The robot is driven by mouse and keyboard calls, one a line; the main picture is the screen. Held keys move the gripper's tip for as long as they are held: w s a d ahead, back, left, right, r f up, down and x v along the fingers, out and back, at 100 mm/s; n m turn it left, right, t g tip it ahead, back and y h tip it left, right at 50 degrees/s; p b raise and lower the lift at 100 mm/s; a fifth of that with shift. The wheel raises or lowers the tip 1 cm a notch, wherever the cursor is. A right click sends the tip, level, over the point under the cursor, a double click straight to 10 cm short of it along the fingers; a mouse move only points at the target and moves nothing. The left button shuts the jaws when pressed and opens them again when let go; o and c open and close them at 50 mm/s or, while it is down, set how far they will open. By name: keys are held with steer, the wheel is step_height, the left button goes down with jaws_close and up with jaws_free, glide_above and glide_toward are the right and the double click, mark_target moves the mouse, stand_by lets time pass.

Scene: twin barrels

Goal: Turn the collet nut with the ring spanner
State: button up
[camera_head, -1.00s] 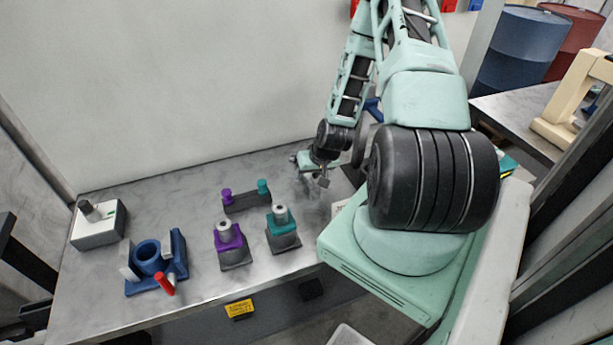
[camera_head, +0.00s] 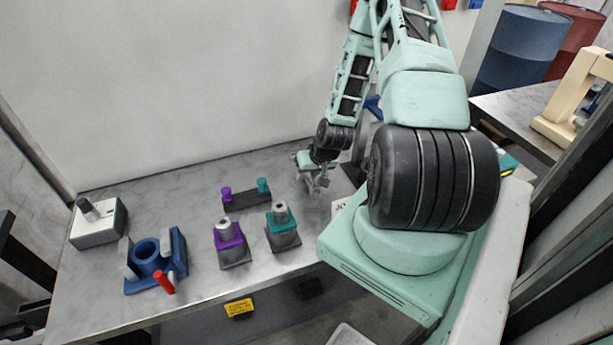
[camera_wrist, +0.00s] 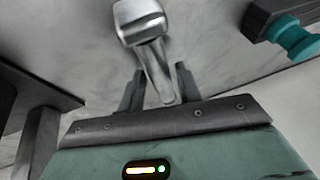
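My gripper (camera_head: 318,183) is low over the far right part of the bench. In the wrist view its two dark fingers (camera_wrist: 159,78) stand apart. A shiny silver piece (camera_wrist: 154,62) with a thick head and narrowing shank runs between them, with gaps at its sides. It may be the ring spanner, but its ring is not clear. I cannot tell for sure which part is the collet nut. Grey round tops sit on a purple holder (camera_head: 229,243) and a teal holder (camera_head: 282,226).
A blue fixture (camera_head: 176,254) with an upright ring and red handle stands at the front left. A white box (camera_head: 99,225) with a dark knob is behind it. A dark rack (camera_head: 245,200) with purple and teal knobs stands left of my gripper. A wall closes the back.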

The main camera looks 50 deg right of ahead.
jaws_close()
steer(key=shift+r+p, duration=0.4)
step_height(320, 180, up, 10)
steer(key=b, duration=0.2)
steer(key=shift+f, duration=0.15)
